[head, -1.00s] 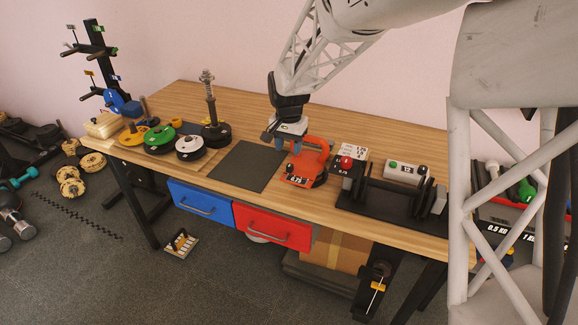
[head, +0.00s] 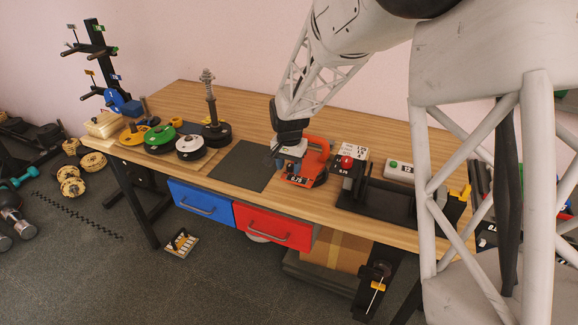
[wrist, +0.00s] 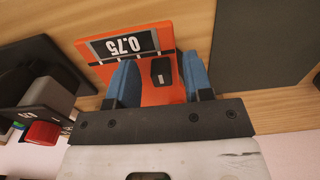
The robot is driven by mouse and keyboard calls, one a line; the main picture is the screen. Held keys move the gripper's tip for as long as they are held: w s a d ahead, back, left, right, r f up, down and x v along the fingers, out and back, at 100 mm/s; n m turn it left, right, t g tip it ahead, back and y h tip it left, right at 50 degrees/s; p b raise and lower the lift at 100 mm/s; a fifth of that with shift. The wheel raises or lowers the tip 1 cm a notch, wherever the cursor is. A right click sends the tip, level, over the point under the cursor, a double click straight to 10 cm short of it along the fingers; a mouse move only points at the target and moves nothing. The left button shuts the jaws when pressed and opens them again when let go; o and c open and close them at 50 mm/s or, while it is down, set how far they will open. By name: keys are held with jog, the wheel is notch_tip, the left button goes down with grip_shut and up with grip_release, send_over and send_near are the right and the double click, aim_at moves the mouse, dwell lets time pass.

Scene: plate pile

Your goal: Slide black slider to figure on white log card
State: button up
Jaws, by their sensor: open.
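The orange device (head: 318,160) stands on the bench with a dark label reading 0.75 at its front. In the wrist view, its orange face (wrist: 110,74) carries the 0.75 display (wrist: 124,45), upside down, and the small black slider (wrist: 161,70). My gripper (wrist: 158,78) is open, with one blue finger on each side of the slider and gaps visible between. Contact with the face cannot be told. In the head view, my gripper (head: 283,160) is at the device's left side and hides the slider. The white log card (head: 354,150) stands behind to the right; its figures are too small to read surely.
A red-topped dark block (head: 346,163) stands right of the device, near a black stand (head: 375,199). A dark mat (head: 242,167) lies bare to the left. Green (head: 160,136) and white (head: 190,147) weight plates lie further left. Blue and red drawers hang below the front edge.

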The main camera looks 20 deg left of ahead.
aim_at(310, 179)
jog(key=shift+f, duration=0.2)
grip_shut()
dwell(0.3)
jog(key=shift+d, duration=3.5)
grip_release()
